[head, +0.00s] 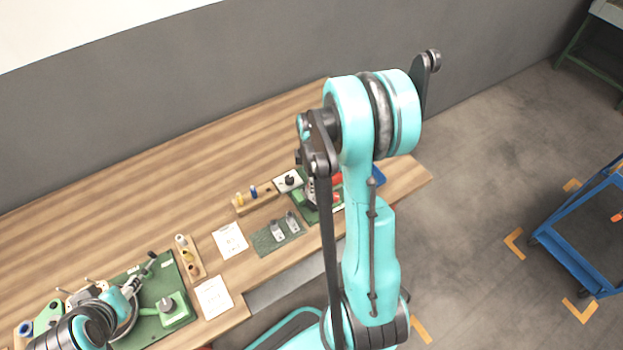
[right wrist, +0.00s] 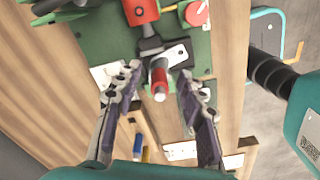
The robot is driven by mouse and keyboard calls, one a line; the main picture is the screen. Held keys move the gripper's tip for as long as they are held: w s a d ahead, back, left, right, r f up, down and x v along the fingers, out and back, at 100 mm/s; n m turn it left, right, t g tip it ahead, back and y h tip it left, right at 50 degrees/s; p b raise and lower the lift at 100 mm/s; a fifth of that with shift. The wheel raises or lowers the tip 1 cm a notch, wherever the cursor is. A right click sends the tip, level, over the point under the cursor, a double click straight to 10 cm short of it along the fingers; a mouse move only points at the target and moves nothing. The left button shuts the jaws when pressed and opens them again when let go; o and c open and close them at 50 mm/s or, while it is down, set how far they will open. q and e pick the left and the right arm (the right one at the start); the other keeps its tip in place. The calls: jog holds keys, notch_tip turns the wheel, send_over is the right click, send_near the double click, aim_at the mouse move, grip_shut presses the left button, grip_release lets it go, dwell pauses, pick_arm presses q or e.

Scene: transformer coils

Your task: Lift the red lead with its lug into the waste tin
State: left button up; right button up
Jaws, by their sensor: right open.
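In the right wrist view a short red sleeve with a silver end (right wrist: 159,79), apparently the red lead's end, sticks out from a dark fitting on a green board (right wrist: 102,35). My right gripper (right wrist: 161,84) is open, with one finger on each side of this red piece and gaps visible. In the head view my right arm hides most of that board, and the right fingertips cannot be made out. My left gripper (head: 128,288) is at the lower left over another green board (head: 160,326); its fingers are too unclear to judge. I cannot identify the waste tin.
A red block (right wrist: 141,12) and a red knob (right wrist: 196,13) sit close beyond the right fingers. A wooden block with coloured pegs (head: 256,203), white cards (head: 230,240) and a small dark green mat (head: 268,241) lie on the wooden bench (head: 130,190). The bench's back left is clear.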

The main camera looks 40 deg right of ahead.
grip_shut()
jog(key=shift+r+p, duration=3.95)
jog(key=shift+r, duration=1.75)
pick_arm(q)
notch_tip(320, 180, up, 8)
jog(key=shift+f, duration=0.1)
